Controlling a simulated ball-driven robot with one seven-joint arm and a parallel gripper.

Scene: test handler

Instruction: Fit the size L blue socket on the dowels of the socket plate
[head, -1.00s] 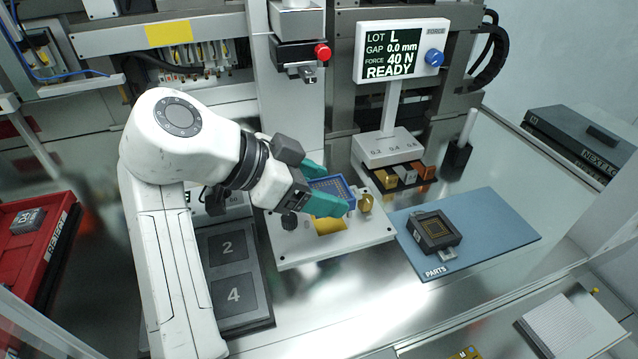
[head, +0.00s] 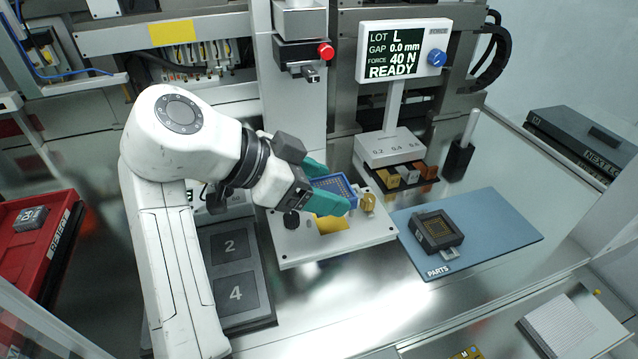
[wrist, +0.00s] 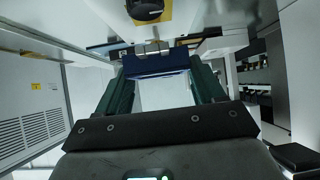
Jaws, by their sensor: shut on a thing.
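The blue socket (head: 335,188) is a square frame with a grid of contacts inside. It shows between the green fingers of my gripper (head: 327,187), over the white socket plate (head: 350,240). My gripper is shut on it. In the wrist view the blue socket (wrist: 157,64) spans between the two green fingertips. The dowels are not clearly visible, and I cannot tell whether the socket touches the plate. A gold post (head: 367,203) stands just right of the socket, and a yellow patch (head: 331,224) lies on the plate in front.
A dark socket (head: 436,231) lies on the blue parts mat (head: 505,240) at right. A display (head: 403,50) reading lot L stands behind, above gold, silver and copper blocks (head: 409,174). A numbered dark tray (head: 229,247) is at left, and a red bin (head: 57,240) further left.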

